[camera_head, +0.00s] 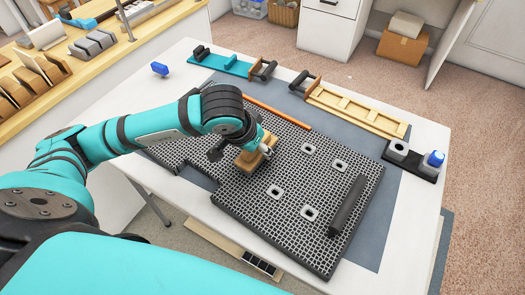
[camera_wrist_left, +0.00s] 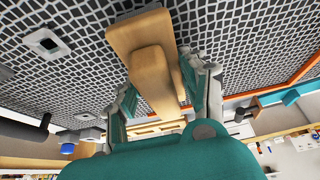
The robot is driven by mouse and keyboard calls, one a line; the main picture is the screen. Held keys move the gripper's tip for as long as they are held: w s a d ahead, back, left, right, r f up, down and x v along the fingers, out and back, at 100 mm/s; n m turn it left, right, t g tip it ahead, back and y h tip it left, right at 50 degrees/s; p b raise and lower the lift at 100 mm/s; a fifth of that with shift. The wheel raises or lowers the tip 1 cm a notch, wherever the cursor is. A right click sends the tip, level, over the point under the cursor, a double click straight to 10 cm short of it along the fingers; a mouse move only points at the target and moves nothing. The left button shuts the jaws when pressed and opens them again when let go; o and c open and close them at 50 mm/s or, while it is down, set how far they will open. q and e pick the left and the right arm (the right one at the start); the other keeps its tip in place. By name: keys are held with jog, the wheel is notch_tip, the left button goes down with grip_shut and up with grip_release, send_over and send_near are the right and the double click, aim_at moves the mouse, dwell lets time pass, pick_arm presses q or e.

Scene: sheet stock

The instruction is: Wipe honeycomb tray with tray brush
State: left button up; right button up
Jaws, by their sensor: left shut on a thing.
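The honeycomb tray (camera_head: 315,240), a wide dark panel with a light grid of cells, lies on the white table. It also fills the upper part of the left wrist view (camera_wrist_left: 60,85). The tray brush (camera_head: 247,160) has a tan wooden block and grip; in the left wrist view its block (camera_wrist_left: 138,32) is over the grid. My left gripper (camera_head: 266,146) is shut on the brush's grip, with a finger on either side. The brush is at or just above the tray's middle; its underside is hidden, so I cannot tell whether it touches. My right gripper is not in view.
Several pale square pieces with holes (camera_head: 309,212) and a black bar (camera_head: 347,206) sit on the tray. An orange strip (camera_head: 278,112) runs along its far edge. Behind are a teal holder (camera_head: 222,64), a wooden rack (camera_head: 355,108) and a blue-topped item (camera_head: 434,160).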

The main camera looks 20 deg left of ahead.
pick_arm(q)
jog(key=shift+w+a+f+b, duration=0.15)
jog(key=shift+a+b, duration=0.3)
jog(key=shift+a, duration=0.6)
jog(key=shift+w+a+r+b, duration=0.15)
jog(key=shift+a+b, duration=0.3)
jog(key=shift+a, duration=0.55)
jog(key=shift+w+a+f+b, duration=0.2)
jog(key=shift+a+b, duration=0.25)
jog(key=shift+a, duration=0.6)
jog(key=shift+w+a+b, duration=0.15)
jog(key=shift+a+b, duration=0.15)
jog(key=shift+a, duration=0.5)
jog(key=shift+w+a+b, duration=0.2)
jog(key=shift+a+b, duration=0.25)
jog(key=shift+a, duration=0.65)
jog(key=shift+w+a+b, duration=0.25)
jog(key=shift+a+b, duration=0.2)
jog(key=shift+a, duration=0.85)
jog(key=shift+w+a+b, duration=0.2)
jog(key=shift+a+b, duration=0.25)
jog(key=shift+a, duration=0.8)
jog(key=shift+w+a+r+b, duration=0.1)
jog(key=shift+w+a+b, duration=0.05)
jog(key=shift+a, duration=0.55)
jog(key=shift+w+a+b, duration=0.1)
jog(key=shift+a+b, duration=0.05)
jog(key=shift+a, duration=0.55)
